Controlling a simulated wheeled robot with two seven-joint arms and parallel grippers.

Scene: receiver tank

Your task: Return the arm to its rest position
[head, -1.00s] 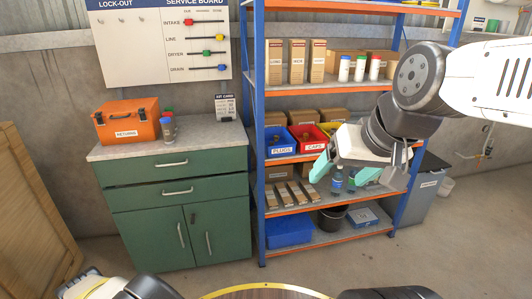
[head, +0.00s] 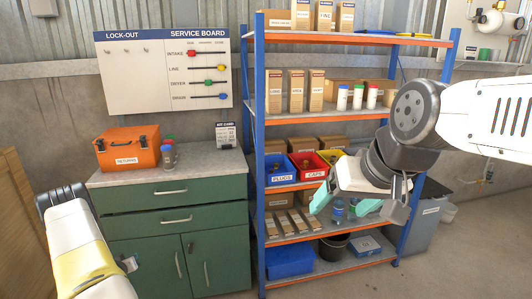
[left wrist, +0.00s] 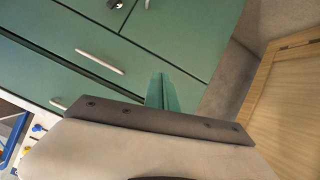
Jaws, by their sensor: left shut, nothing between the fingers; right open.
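My right gripper (head: 343,202) has teal fingers spread apart in front of the shelf rack, with its arm coming in from the right. A dark bottle (head: 338,210) shows between and behind the fingers; I see no grip on it. My left arm (head: 82,250), white and yellow, stands at the lower left of the head view, in front of the green cabinet. In the left wrist view my left gripper (left wrist: 164,92) shows its teal fingers together with nothing between them, and the cabinet's green fronts lie beyond.
The green cabinet (head: 165,196) carries an orange returns case (head: 127,147) and small bottles. The blue and orange shelf rack (head: 258,130) holds boxes, bins and bottles. A wooden panel (left wrist: 285,95) stands beside the cabinet. Bare floor (head: 440,270) shows at the lower right.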

